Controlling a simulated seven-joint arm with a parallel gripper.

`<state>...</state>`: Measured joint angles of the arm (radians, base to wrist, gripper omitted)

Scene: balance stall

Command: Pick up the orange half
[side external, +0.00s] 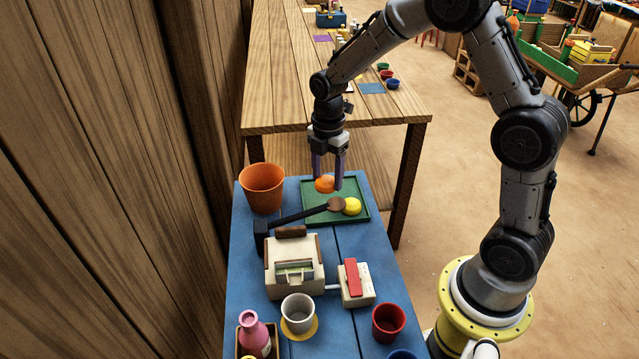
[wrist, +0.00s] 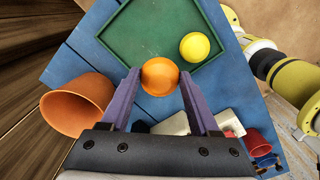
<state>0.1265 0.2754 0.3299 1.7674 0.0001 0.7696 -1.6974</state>
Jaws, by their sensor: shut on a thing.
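The orange half (side external: 324,184) is between the fingertips of my gripper (side external: 328,180) over the green tray (side external: 313,215). In the wrist view the orange half (wrist: 160,76) sits between the two purple fingers of my gripper (wrist: 160,80), which is shut on it. I cannot tell whether it is clear of the tray. A yellow half (side external: 352,206) lies in the tray near its right side; it also shows in the wrist view (wrist: 194,46).
A terracotta pot (side external: 262,186) stands left of the tray. A dark-handled hammer-like tool (side external: 298,215) lies across the tray's near edge. A cream box (side external: 294,263), a red-topped device (side external: 354,282), a white cup (side external: 298,313) and a red cup (side external: 389,322) stand nearer on the blue table (side external: 245,320).

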